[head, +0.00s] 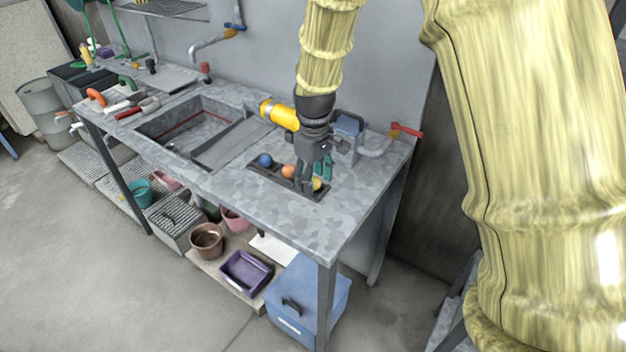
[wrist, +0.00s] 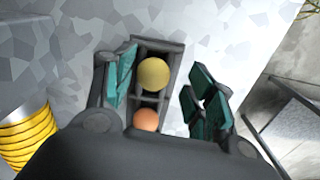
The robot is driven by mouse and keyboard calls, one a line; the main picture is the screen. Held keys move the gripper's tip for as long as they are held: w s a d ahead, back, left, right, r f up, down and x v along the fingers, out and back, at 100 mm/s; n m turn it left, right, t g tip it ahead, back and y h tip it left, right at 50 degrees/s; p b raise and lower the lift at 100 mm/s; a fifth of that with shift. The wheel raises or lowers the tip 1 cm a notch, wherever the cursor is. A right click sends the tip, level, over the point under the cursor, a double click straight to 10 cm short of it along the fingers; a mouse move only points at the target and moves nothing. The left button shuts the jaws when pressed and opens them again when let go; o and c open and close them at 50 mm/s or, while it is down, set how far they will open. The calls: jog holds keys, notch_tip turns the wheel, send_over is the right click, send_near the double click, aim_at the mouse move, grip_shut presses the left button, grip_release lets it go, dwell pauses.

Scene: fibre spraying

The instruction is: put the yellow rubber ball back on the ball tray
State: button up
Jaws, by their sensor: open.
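The yellow rubber ball (wrist: 153,74) sits in the end compartment of the dark ball tray (wrist: 175,46). In the head view the ball (head: 317,184) shows at the tray's right end, partly hidden by my gripper. The tray (head: 262,169) lies on the grey worktop near its front edge. An orange ball (head: 288,172) sits in the middle and a blue ball (head: 265,160) toward the left end. My gripper (wrist: 160,85) is open, with its teal finger pads on either side of the yellow ball and apart from it. In the head view my gripper (head: 314,180) is over the tray's right end.
A sink (head: 195,125) is left of the tray. A grey-blue box (head: 348,125) and a red-handled valve (head: 406,131) stand behind it at right. Hand tools (head: 130,105) lie at the far left. The worktop right of the tray is clear.

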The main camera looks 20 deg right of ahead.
aim_at(314, 180)
notch_tip(314, 180, up, 12)
jog(key=shift+f+b, duration=0.2)
jog(key=shift+b, duration=0.15)
dwell(0.5)
